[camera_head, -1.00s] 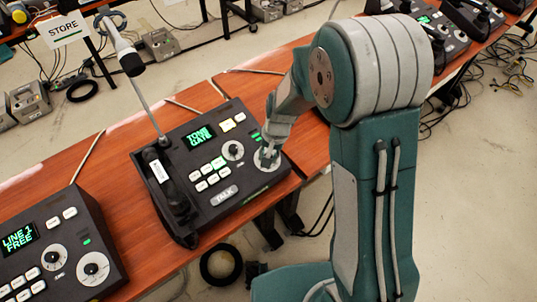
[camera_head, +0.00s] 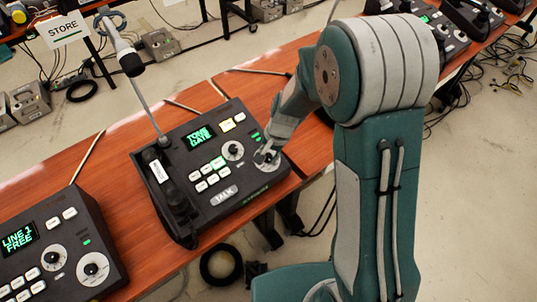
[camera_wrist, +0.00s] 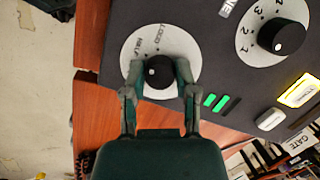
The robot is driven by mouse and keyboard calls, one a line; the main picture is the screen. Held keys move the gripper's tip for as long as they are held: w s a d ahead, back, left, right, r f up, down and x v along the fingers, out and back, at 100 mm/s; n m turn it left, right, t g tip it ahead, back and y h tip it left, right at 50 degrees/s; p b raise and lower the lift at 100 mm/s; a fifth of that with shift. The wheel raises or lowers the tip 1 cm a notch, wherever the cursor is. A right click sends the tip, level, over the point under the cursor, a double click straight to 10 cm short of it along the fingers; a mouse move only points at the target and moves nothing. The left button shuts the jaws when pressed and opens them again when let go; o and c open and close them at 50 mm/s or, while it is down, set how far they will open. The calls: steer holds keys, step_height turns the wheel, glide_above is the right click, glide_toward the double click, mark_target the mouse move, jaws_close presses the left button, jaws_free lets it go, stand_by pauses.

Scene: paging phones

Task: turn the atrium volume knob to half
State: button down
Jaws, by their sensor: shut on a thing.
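A paging phone console (camera_head: 218,115) sits on the wooden table, with a lit screen reading "TONE GATE". No "atrium" label is readable. The volume knob (camera_wrist: 158,72) is small and black on a round white dial (camera_wrist: 192,50) with the words "HALF" and "LOUD". A pale mark shows on its top; which word it points to is unclear. My gripper (camera_wrist: 158,80) has its two fingers on either side of the knob and is shut on it. In the head view my gripper (camera_head: 268,155) is at the console's right-hand dial, partly covering it.
A second dial (camera_wrist: 281,36) with numbers, green bars (camera_wrist: 215,101) and a lit yellow button (camera_wrist: 298,91) are close by in the wrist view. Another console (camera_head: 60,250) reading "LINE 1 FREE" stands at lower left.

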steer(key=shift+c, duration=1.9)
jaws_free()
steer(key=shift+f, duration=0.1)
steer(key=shift+a, duration=0.1)
steer(key=v, duration=1.2)
steer(key=shift+a, duration=0.1)
steer(key=s+d+r+n+t+h, duration=0.1)
steer(key=s+d+r+n+t, duration=0.1)
steer(key=s+d+r, duration=0.3)
steer(key=s+d+r+n+t+h, duration=0.1)
steer(key=s+d+r+n+t, duration=0.2)
steer(key=s+r, duration=0.6)
steer(key=s+d+n, duration=0.1)
steer(key=s+d, duration=0.1)
steer(key=s, duration=0.3)
steer(key=shift+t+h, duration=0.3)
steer(key=shift+h, duration=0.1)
